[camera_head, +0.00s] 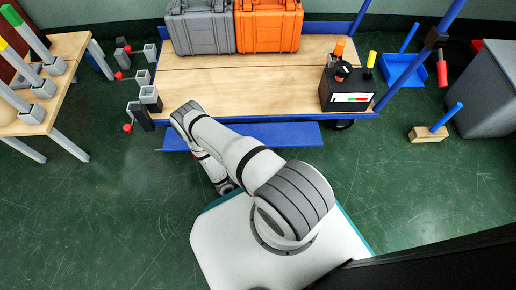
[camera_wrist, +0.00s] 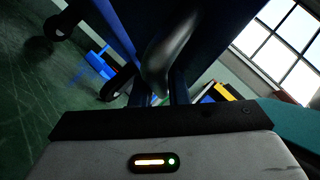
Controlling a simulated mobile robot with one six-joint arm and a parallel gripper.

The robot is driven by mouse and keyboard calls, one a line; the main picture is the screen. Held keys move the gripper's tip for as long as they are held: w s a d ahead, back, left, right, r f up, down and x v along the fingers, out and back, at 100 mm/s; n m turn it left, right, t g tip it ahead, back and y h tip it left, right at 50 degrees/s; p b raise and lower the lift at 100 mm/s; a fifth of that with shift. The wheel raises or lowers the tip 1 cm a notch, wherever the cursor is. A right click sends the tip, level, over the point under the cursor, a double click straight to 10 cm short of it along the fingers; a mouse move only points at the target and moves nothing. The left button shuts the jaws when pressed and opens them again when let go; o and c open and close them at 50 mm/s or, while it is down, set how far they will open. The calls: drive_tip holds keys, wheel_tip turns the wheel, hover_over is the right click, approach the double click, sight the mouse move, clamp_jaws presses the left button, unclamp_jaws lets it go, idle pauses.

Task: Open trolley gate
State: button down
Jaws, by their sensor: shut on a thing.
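The trolley (camera_head: 210,85) has a wooden deck in a blue frame and stands across the upper middle of the head view. Its gate, a blue panel (camera_head: 290,135), shows along the near side, below the deck edge. How far it is tilted is hard to tell. In the wrist view, my gripper (camera_wrist: 158,92) is shut on a smooth grey handle (camera_wrist: 168,50) in front of a dark blue panel (camera_wrist: 215,35). The contact is dark and partly hidden.
A grey case (camera_head: 205,30) and an orange case (camera_head: 268,28) sit on the deck, with a black box (camera_head: 347,92) at right. A wooden table (camera_head: 40,90) stands left.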

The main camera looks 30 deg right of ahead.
drive_tip(key=shift+w+a, duration=0.1)
drive_tip(key=shift+w, duration=0.05)
drive_tip(key=c, duration=1.4)
unclamp_jaws()
drive_tip(key=shift+a, duration=0.1)
drive_tip(key=shift+a+f, duration=0.1)
drive_tip(key=shift+a, duration=0.2)
drive_tip(key=s+a+f+p, duration=0.1)
drive_tip(key=s+a+p, duration=0.1)
drive_tip(key=a, duration=1.1)
drive_tip(key=shift+s+a+p, duration=0.25)
drive_tip(key=shift+a+p, duration=0.1)
drive_tip(key=shift+p, duration=0.3)
drive_tip(key=shift+f, duration=0.1)
drive_tip(key=shift+c, duration=0.2)
